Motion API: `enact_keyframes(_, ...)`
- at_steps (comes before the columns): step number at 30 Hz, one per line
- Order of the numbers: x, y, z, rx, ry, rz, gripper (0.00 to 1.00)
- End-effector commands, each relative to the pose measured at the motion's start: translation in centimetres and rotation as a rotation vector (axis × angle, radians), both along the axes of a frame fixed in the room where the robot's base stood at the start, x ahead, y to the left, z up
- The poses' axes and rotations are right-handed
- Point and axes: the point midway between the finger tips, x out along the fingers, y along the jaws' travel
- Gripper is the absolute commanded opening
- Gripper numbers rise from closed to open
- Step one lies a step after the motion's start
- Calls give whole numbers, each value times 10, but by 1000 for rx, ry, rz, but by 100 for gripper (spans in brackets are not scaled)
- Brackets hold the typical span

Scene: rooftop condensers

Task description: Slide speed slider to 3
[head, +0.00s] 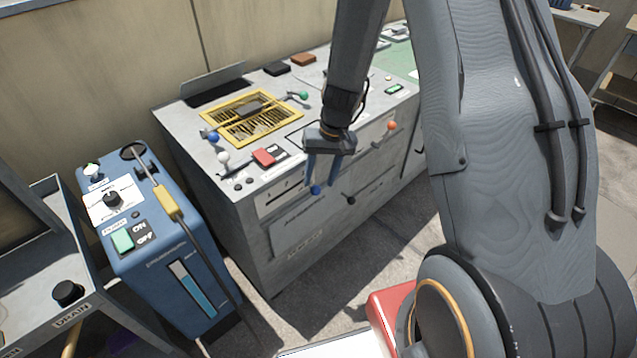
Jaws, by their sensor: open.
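My gripper (322,182) hangs downward at the front edge of the grey console (256,246). Its fingers are apart. I cannot tell whether the fingers touch the knob. This panel looks like a slider track, but its label and scale marks are too small to read, so I cannot confirm that it is the speed slider. The fingers and wrist hide part of the front face around it.
A black knob (351,200) and an orange knob (392,126) stick out from the console's front. A red switch (268,155), a yellow grille (250,115) and several coloured knobs sit on top. A blue unit (165,245) with a hanging cable stands left. Floor lies open in front.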

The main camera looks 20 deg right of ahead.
Motion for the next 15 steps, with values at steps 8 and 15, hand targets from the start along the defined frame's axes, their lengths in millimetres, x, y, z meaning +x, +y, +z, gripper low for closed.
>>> enact_keyframes(8,-1,-8,39,0,-2,-1,43)
enact_keyframes(15,-1,-10,48,0,0,-2,43)
